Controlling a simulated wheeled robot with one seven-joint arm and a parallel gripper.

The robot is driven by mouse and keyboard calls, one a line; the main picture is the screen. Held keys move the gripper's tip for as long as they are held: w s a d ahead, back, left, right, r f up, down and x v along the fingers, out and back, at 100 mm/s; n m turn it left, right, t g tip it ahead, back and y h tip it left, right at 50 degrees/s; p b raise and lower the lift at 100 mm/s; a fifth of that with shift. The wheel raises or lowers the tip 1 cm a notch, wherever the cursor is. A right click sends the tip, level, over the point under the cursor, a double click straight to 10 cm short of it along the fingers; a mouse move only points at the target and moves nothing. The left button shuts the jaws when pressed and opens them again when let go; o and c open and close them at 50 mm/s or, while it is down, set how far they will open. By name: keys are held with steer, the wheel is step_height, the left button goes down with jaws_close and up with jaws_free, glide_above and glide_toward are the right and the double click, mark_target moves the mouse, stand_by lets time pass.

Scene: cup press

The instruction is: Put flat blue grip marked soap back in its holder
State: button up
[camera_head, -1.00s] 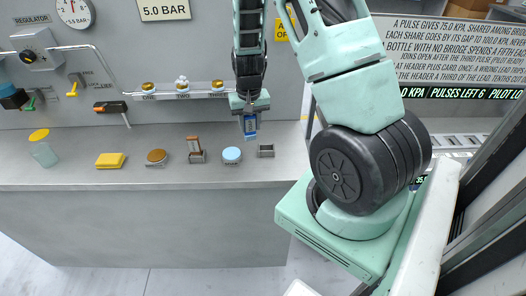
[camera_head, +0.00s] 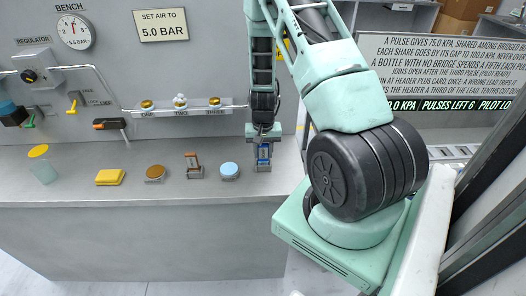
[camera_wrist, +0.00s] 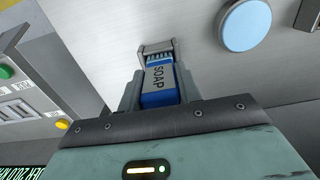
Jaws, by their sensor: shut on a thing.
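The soap (camera_wrist: 158,82) is a flat blue block with a grey label reading "SOAP". In the wrist view my gripper (camera_wrist: 160,92) is shut on it, a finger on each side. Its far end is at the small grey holder (camera_wrist: 156,47), overlapping the holder's opening; I cannot tell how deep it sits. In the head view the soap (camera_head: 264,151) is upright in my gripper (camera_head: 264,145), pointing down, with the holder (camera_head: 263,168) directly below at the right end of the bench row.
A round light-blue piece (camera_head: 229,169) in a stand is just left of the holder. The grey bench (camera_head: 150,195) is clear in front.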

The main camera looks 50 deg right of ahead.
steer(key=shift+f, duration=0.45)
steer(key=shift+f, duration=0.1)
steer(key=shift+f, duration=0.15)
steer(key=o, duration=1)
steer(key=shift+r, duration=0.25)
